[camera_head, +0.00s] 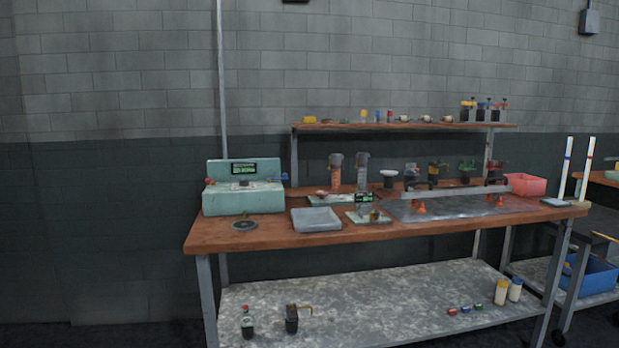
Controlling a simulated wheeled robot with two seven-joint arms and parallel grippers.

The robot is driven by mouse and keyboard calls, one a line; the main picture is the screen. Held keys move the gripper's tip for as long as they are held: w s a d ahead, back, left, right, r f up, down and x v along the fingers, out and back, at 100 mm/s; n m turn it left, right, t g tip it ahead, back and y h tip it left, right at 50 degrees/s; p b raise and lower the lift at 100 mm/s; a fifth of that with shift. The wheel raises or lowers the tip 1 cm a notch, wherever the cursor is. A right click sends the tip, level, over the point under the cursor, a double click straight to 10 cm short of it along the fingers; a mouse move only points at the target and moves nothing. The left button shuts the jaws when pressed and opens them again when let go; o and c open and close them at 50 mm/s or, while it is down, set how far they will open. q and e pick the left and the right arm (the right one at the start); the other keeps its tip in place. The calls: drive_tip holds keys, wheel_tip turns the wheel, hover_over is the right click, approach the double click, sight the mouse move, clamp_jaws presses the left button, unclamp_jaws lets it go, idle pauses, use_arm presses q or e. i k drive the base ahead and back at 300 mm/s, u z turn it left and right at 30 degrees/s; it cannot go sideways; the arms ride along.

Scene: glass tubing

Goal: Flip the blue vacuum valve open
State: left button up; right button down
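A pale green box-shaped unit (243,200) with a dark display showing green text stands at the left end of the workbench. A small blue part (284,176) sits at the unit's upper right edge; it looks like the blue valve, but it is too small to tell its handle position. A small red part (209,182) is at the unit's upper left edge. Neither of my grippers is in view.
The wooden workbench (262,237) holds a grey tray (316,219), a small scale (368,216), a dark mat (440,210) with orange pieces and a red bin (526,184). A raised shelf (400,126) runs behind. The lower shelf (380,305) holds several bottles.

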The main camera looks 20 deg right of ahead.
sight(285, 175)
drive_tip(key=z, duration=0.55)
drive_tip(key=i, duration=1.75)
drive_tip(key=u, duration=0.75)
